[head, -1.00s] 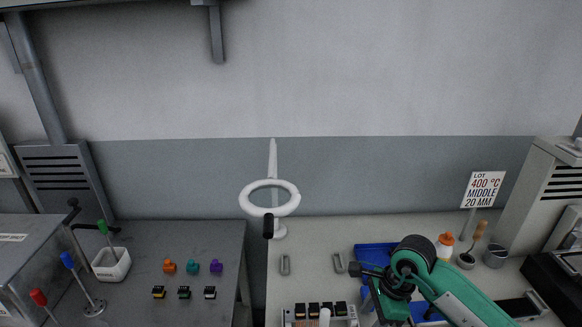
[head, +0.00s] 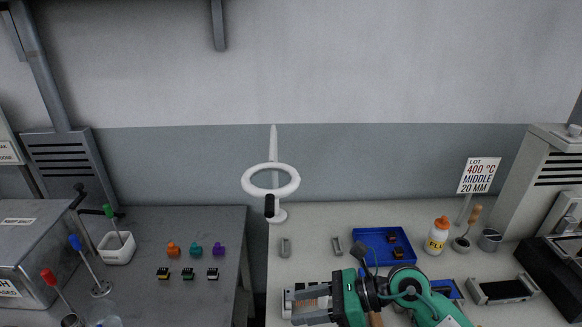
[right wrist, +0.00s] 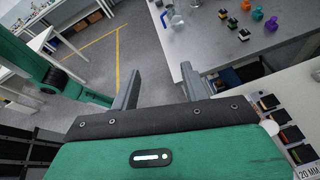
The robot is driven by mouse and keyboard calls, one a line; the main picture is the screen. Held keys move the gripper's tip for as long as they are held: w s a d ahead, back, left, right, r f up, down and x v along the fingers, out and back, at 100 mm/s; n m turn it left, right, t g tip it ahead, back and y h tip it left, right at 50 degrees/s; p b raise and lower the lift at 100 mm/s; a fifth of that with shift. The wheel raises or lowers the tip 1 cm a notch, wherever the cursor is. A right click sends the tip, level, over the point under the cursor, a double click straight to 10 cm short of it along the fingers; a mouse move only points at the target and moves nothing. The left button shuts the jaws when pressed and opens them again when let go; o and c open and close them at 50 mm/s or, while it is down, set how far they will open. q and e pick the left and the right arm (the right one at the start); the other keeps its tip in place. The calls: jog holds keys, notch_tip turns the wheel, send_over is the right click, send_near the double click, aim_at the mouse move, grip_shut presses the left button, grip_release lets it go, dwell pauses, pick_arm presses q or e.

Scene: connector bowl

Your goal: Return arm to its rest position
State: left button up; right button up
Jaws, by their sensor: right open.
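My right gripper (head: 293,306) is low in the middle of the head view, its fingers pointing left above the front of the light bench (head: 330,215). Its two fingers are apart with nothing between them. It hides part of a connector rack there. In the right wrist view the same gripper (right wrist: 158,80) shows two grey fingers spread over the floor and a bench edge. My left gripper is not in view. A green arm link of mine crosses the left of the right wrist view.
A blue tray (head: 358,236) with dark connectors lies behind my right arm. A white ring magnifier (head: 271,181) stands at the back. Coloured connectors (head: 196,248) lie on the dark left table.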

notch_tip(320, 180, up, 8)
jog(key=m+t+y, duration=0.5)
jog(key=m+y, duration=0.1)
jog(key=m, duration=0.1)
jog(key=w+d+r+m+t+h, duration=0.3)
jog(key=d+r+m+t+h, duration=0.15)
jog(key=m+t, duration=0.75)
jog(key=s+d+f+m+g+h, duration=0.1)
jog(key=d+f+m+g+h, duration=0.1)
jog(key=d+f+m+h, duration=1.8)
jog(key=s+a+f+m+g+y, duration=0.2)
jog(key=s+f+m+g, duration=0.35)
jog(key=s, duration=0.45)
jog(key=s+a+f+m+g+y, duration=0.3)
jog(key=s+f+m+g, duration=0.3)
jog(key=s, duration=0.5)
notch_tip(320, 180, down, 30)
jog(key=n+g, duration=0.2)
jog(key=s+d+f, duration=0.1)
jog(key=s+f, duration=0.8)
jog(key=s+d+f, duration=0.2)
jog(key=s+f, duration=0.8)
jog(key=shift+d+g, duration=0.3)
jog(key=shift+g, duration=0.15)
